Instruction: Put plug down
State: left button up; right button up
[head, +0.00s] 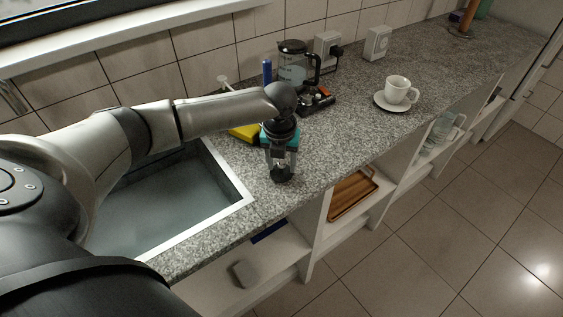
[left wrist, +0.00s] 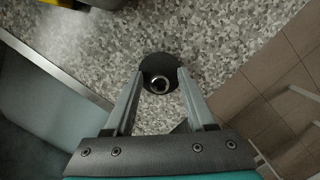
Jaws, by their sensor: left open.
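The plug is a round black disc with a shiny metal ring at its middle, seen in the left wrist view (left wrist: 160,62). It appears to lie on the speckled counter, close to the sink's front right corner. My left gripper (left wrist: 160,73) is open, with one finger on each side of the plug. In the head view my left gripper (head: 281,172) points down at the counter, and the plug is mostly hidden among its dark fingertips. I cannot tell whether the fingers touch the plug. My right gripper is not in view.
The sink (head: 160,205) lies left of the gripper. A yellow object (head: 244,133) is behind it. A coffee maker (head: 298,66) stands at the wall, and a white cup (head: 397,88) on a saucer (head: 382,104) is farther right. The counter between is clear.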

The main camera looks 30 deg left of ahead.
aim_at(281, 178)
pick_arm(q)
notch_tip(281, 178, up, 12)
jog(key=s+p, duration=0.1)
jog(key=shift+s+d+p, duration=0.35)
jog(key=shift+p, duration=0.05)
